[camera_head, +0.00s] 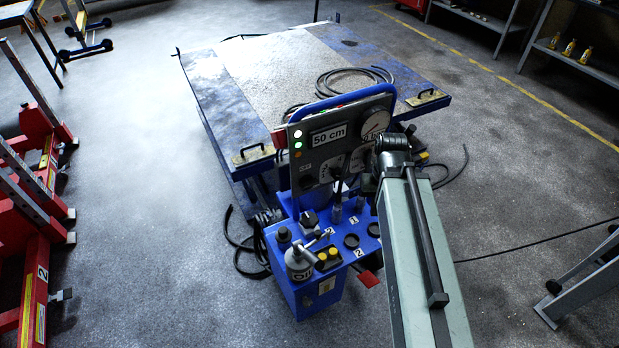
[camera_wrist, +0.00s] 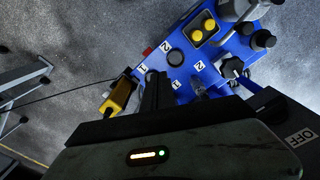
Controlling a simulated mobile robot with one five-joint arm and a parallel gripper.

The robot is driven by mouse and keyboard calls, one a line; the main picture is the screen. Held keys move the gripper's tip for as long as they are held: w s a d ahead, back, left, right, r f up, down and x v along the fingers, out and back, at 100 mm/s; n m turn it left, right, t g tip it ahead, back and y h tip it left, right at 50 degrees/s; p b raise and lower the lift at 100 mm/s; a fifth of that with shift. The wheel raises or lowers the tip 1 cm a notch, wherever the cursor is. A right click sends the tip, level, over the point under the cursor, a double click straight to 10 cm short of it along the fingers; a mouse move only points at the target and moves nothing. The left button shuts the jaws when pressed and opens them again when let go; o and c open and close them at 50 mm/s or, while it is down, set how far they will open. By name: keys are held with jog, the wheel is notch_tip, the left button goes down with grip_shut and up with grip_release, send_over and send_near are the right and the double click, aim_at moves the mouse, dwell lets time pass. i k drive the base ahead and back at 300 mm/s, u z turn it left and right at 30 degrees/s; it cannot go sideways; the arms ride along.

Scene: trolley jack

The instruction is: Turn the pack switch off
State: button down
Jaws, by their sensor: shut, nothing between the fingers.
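A blue control unit (camera_head: 303,297) stands at the front of the lift table. In the wrist view, part of a dark panel (camera_wrist: 290,150) with an "OFF" label shows at the lower right. I cannot tell which control is the pack switch; it may be hidden by my arm. My gripper (camera_wrist: 156,92) is shut and empty above the blue deck, in front of the panel. In the head view my arm covers the panel's right part.
The lift table (camera_head: 215,90) is behind, with loose hoses. Red equipment (camera_head: 30,280) stands left. Open floor (camera_head: 150,200) lies between.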

aim_at(307, 183)
jog(key=u, duration=1.25)
jog(key=k, duration=2)
jog(key=u, duration=0.35)
jog(key=i, duration=1)
jog(key=u, duration=0.1)
